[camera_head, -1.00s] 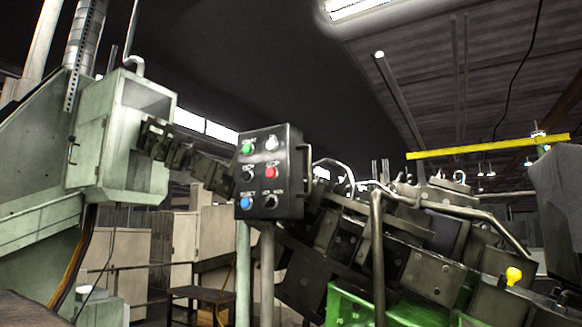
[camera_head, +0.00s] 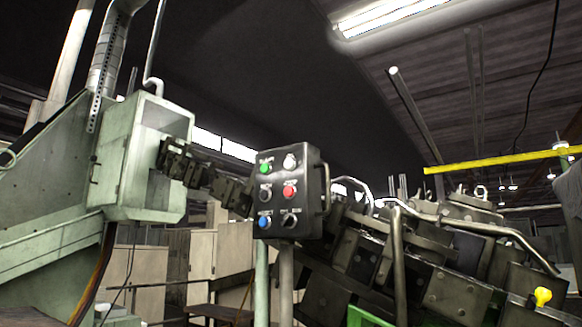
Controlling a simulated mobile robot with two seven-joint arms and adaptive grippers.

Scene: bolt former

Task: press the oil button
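A dark control box (camera_head: 291,192) stands on posts near the middle of the head view. Its face carries a green button (camera_head: 266,168), a white button or lamp (camera_head: 290,162), a red button (camera_head: 289,191), a blue button (camera_head: 264,222) and dark knobs (camera_head: 289,219). The small labels are too blurred to read, so I cannot tell which one is the oil button. Neither of my grippers shows in the view, and nothing touches the box.
A pale green machine housing (camera_head: 150,160) stands at the left. Dark machinery with bent pipes (camera_head: 450,250) fills the right, with a yellow knob (camera_head: 542,296) low down. A handle (camera_head: 326,187) sticks out from the box's right side. A yellow beam (camera_head: 490,163) crosses behind.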

